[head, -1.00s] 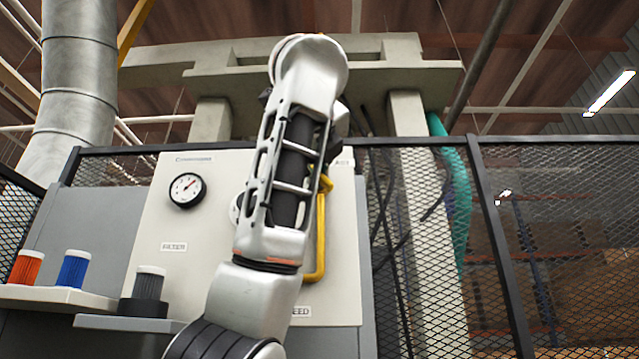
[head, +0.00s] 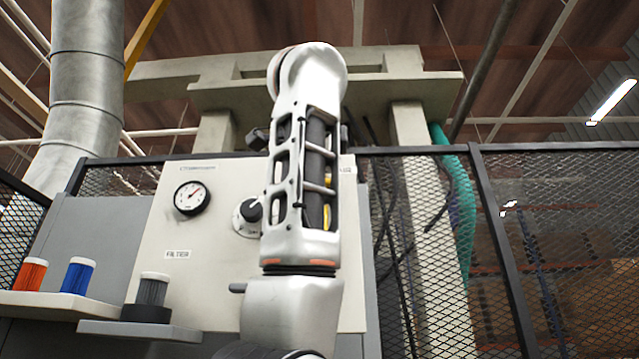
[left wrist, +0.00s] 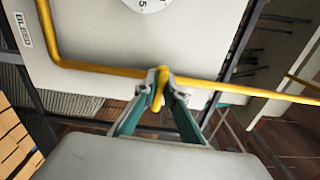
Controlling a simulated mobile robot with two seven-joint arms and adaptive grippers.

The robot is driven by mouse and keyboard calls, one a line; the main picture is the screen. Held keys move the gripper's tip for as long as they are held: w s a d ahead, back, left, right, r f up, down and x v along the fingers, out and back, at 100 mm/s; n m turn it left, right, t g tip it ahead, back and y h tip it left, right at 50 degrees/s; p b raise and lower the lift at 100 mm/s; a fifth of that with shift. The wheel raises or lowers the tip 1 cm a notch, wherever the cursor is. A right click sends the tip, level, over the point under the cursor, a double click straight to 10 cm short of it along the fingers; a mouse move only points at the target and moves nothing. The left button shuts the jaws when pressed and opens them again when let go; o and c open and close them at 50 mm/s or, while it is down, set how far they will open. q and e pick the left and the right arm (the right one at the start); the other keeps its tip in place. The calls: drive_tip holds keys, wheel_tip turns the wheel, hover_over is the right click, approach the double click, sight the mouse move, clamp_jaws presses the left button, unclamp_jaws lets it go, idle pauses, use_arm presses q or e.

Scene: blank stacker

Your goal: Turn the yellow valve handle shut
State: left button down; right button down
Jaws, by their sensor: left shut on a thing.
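The yellow valve handle (left wrist: 158,90) shows in the left wrist view, at the yellow pipe that crosses in front of the pale panel. My left gripper (left wrist: 160,100) has its fingers on either side of the handle and is shut on it. In the head view my arm stands upright in front of the panel and hides the handle and the gripper. Only small bits of yellow (head: 326,217) show through the gaps in the arm. My right gripper is not in view.
The panel (head: 215,275) carries a round gauge (head: 191,197) and a black knob (head: 248,211). Orange, blue and grey filters stand on shelves (head: 135,330) at the left. Mesh fencing (head: 560,220) stands at the right.

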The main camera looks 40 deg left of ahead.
use_arm(q)
drive_tip(key=shift+n, duration=0.4)
drive_tip(key=c, duration=2.1)
unclamp_jaws()
drive_tip(key=shift+m, duration=0.3)
